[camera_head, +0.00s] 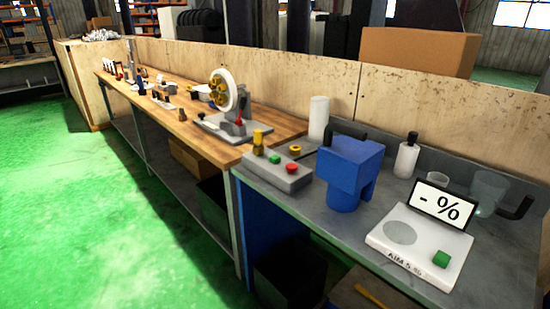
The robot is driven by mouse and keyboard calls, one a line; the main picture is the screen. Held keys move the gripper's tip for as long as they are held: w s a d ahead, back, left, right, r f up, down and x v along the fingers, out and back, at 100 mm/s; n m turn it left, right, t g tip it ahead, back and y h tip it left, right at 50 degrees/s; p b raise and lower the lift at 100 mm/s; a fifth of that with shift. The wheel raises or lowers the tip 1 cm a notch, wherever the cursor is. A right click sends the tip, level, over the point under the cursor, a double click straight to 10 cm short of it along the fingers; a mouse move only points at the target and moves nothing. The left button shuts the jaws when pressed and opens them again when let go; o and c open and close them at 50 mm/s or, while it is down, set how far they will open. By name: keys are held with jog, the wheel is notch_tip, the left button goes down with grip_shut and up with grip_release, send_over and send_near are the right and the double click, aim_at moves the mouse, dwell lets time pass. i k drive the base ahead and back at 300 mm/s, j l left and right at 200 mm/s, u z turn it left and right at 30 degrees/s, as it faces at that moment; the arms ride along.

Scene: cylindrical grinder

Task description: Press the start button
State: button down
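A grey control box (270,174) sits at the near left corner of the grey table. On its sloped top are a green button (274,160), a red button (291,168) and an upright yellow post (258,142). A yellow knob (295,149) shows just behind the box. Another green button (441,259) is on the white device (420,250) at the right, which has a tilted screen (440,205) reading "- %" and the marking "AIM 5 %". No label shows which green button is the start button. My gripper is not in view.
A blue box-shaped unit (350,165) stands right of the control box. A white cylinder (319,119), a bottle (407,157) and clear jugs stand behind. A wooden bench (160,112) with a wheeled device (226,95) runs left. The green floor (95,215) at left is clear.

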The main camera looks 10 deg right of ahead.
aim_at(274, 159)
jog(key=i+j, duration=0.3)
jog(key=i+j+u, duration=0.1)
jog(key=i+j, duration=0.15)
jog(key=i, duration=0.3)
jog(key=i+j, duration=0.3)
jog(key=i+j+u, duration=0.1)
jog(key=i+j, duration=0.15)
jog(key=i, duration=0.3)
jog(key=i+j, duration=0.2)
jog(key=i, duration=0.2)
jog(key=u, duration=0.05)
